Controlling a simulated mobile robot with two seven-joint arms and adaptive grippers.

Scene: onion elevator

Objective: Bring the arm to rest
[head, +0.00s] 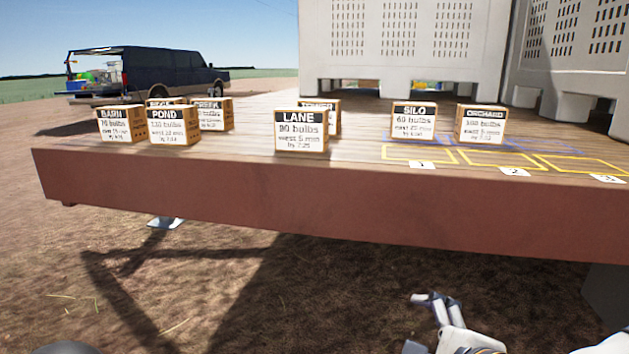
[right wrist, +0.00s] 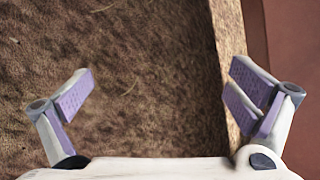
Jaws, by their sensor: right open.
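My right gripper (head: 437,301) is low at the bottom right of the head view, in front of and below the platform's red-brown front edge. In the right wrist view the right gripper (right wrist: 160,80) has its two purple-padded fingers spread wide with nothing between them. Beneath it is brown ground, with a red-brown surface at the right. It touches no box. My left gripper does not show in either view.
Labelled boxes stand on the wooden platform (head: 240,190): BARN (head: 121,124), POND (head: 174,126), LANE (head: 302,131), SILO (head: 413,121), ORCHARD (head: 481,124), several partly hidden behind. Yellow numbered outlines lie right. White crates (head: 400,45) stand behind; a van (head: 150,72) is parked beyond.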

